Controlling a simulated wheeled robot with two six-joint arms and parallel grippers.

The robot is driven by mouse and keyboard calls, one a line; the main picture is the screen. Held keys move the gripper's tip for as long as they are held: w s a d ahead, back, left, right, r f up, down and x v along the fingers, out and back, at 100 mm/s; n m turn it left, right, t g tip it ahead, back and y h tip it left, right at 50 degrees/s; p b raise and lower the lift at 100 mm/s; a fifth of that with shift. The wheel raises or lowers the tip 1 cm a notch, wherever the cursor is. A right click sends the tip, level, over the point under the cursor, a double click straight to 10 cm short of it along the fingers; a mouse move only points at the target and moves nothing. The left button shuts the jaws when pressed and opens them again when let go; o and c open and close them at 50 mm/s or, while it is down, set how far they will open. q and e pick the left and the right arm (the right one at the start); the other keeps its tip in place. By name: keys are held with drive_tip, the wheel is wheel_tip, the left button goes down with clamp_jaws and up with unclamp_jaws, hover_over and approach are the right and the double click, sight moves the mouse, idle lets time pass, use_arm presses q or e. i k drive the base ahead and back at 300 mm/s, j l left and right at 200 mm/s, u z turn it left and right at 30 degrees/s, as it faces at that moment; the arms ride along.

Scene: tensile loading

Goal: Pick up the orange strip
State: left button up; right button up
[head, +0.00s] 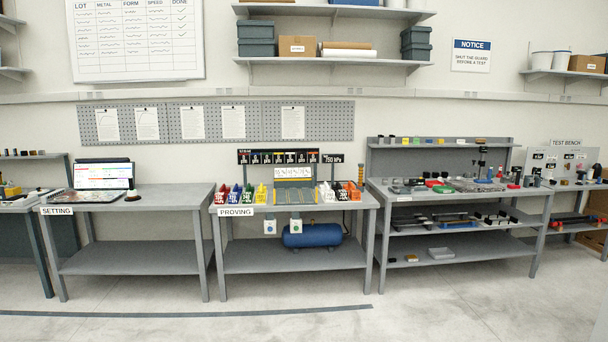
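I cannot make out a single orange strip for sure from this distance. A small orange item (353,190) stands at the right end of the row on the PROVING bench (295,209), among black and white labelled holders. Its exact shape is too small to tell. Neither of my grippers shows in the head view.
The PROVING bench also holds red, blue, green and yellow items left of a grey-yellow case (295,190). The SETTING bench (170,195) with a laptop (103,175) is left. A crowded bench (480,202) is right. The floor (300,325) in front is clear.

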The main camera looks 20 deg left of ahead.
sight(355, 195)
drive_tip(key=i, duration=1.5)
drive_tip(key=i+u, duration=0.1)
drive_tip(key=i, duration=1.4)
drive_tip(key=i+l, duration=0.1)
drive_tip(key=i, duration=1.45)
drive_tip(key=i+l, duration=0.1)
drive_tip(key=i, duration=1.4)
drive_tip(key=j+u, duration=0.05)
